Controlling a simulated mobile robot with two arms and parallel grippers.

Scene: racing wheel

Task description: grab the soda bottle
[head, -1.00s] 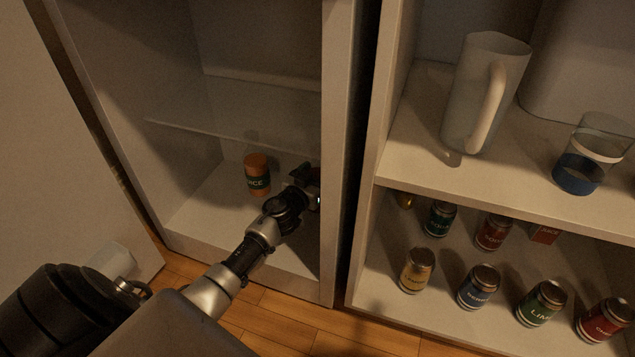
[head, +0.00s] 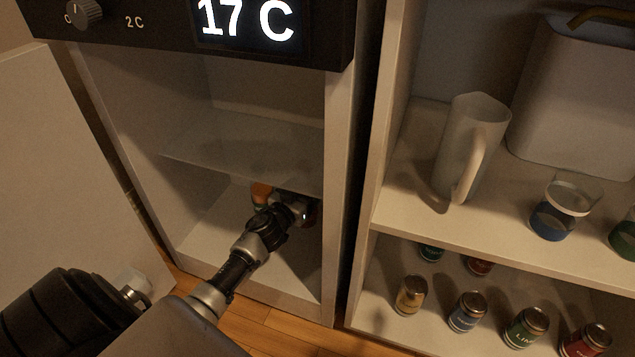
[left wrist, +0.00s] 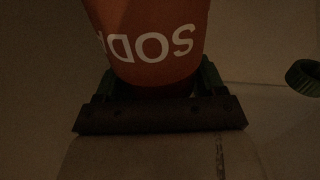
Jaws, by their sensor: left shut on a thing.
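The red soda bottle (left wrist: 152,40), with white SODA lettering upside down in the left wrist view, sits between the fingers of my left gripper (left wrist: 155,88). The gripper is shut on it. In the head view my left gripper (head: 297,209) is inside the open cabinet, under its glass shelf. A small reddish part of the soda bottle (head: 312,213) shows beside it; the rest is hidden. My right gripper is not in view.
An orange bottle (head: 261,193) stands behind my left gripper, partly hidden. The cabinet's glass shelf (head: 235,145) is above and its right wall close by. Cans, a pitcher (head: 466,150) and a glass (head: 560,208) stand on the right shelves. A green ring-shaped thing (left wrist: 304,76) shows at right.

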